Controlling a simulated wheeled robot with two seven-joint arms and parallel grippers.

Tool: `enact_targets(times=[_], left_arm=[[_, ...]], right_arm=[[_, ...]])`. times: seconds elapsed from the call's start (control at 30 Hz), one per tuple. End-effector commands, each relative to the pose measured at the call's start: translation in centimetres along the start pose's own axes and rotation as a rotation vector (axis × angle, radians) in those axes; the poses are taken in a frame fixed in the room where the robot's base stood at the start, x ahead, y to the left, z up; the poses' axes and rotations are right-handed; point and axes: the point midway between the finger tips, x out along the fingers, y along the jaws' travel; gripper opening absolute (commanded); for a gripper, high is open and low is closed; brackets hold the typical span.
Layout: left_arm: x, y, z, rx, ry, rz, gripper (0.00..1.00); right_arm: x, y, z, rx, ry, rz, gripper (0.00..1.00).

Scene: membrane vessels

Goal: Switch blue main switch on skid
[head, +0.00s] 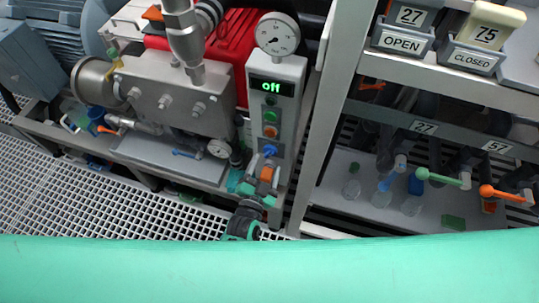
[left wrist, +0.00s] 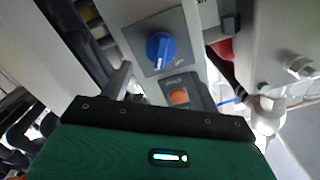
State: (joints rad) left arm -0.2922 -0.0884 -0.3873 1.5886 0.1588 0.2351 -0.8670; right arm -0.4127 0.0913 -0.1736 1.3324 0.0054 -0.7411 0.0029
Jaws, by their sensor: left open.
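The blue main switch (head: 269,151) is a blue knob low on the front of a grey control box (head: 290,78). Above it are an orange button (head: 270,132), a green button and a display reading "off" (head: 272,87). My left gripper (head: 266,165) is open just at the lower end of the box, close to the blue switch. In the left wrist view the blue switch (left wrist: 160,49) sits on a grey square plate, with an orange button (left wrist: 178,96) nearby. Contact with the switch is not visible. My right gripper is not in view.
A round gauge (head: 278,34) tops the box. A metal pump block (head: 180,95) with pipes stands left. A frame post (head: 331,110) stands right, beside a rack with green (head: 440,178) and orange handles (head: 500,193). Grating covers the floor. My green body fills the bottom.

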Motion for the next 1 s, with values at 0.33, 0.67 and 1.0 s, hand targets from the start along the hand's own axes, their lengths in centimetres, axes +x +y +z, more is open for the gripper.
enact_targets(times=[0.33, 0.67, 1.0], left_arm=[[4.2, 0.0, 0.1, 0.0, -0.001, 0.001, 0.62], [4.5, 0.0, 0.1, 0.0, -0.002, 0.001, 0.62], [4.5, 0.0, 0.1, -0.001, -0.001, 0.001, 0.18]], right_arm=[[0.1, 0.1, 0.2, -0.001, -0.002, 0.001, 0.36], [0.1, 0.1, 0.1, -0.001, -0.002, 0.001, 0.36], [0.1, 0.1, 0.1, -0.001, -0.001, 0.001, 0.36]])
